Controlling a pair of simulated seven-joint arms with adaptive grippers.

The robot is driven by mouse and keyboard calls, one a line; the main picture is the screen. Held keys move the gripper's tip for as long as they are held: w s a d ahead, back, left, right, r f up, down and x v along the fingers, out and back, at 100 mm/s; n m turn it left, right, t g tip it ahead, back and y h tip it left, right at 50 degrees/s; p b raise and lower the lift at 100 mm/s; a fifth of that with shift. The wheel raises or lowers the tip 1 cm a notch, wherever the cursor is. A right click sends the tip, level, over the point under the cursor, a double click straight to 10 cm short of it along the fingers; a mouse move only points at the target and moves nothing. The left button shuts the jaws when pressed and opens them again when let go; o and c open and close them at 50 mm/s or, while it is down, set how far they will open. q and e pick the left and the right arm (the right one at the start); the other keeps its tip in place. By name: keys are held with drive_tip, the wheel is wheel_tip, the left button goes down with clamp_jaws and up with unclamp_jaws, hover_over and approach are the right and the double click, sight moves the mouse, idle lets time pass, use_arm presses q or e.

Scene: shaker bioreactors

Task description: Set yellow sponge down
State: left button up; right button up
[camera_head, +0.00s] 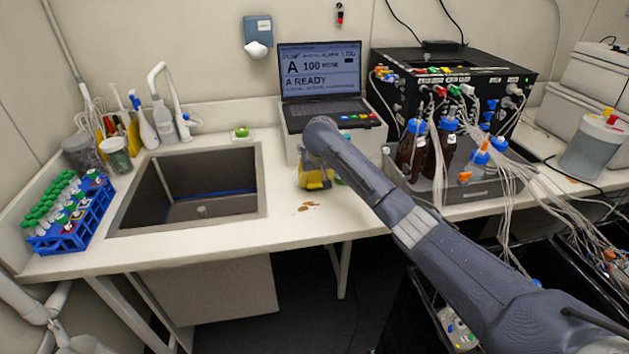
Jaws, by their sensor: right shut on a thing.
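My right arm reaches in from the lower right, and its gripper (313,172) points down over the counter, right of the sink. The gripper is shut on the yellow sponge (318,181), of which only a small part shows beneath the wrist and between the dark fingers. The sponge is at or just above the counter surface; I cannot tell whether it touches. My left gripper is out of view.
Brown stains (308,206) mark the counter (290,228) just in front of the sponge. The sink (190,190) opens to the left. A blue rack (72,232) of green-capped tubes stands far left. A laptop (325,95) and a bottle-laden bioreactor (455,85) are behind and right.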

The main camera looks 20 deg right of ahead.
drive_tip(key=shift+f, duration=0.25)
drive_tip(key=shift+f, duration=0.15)
drive_tip(key=o, duration=0.8)
drive_tip(key=v, duration=1.2)
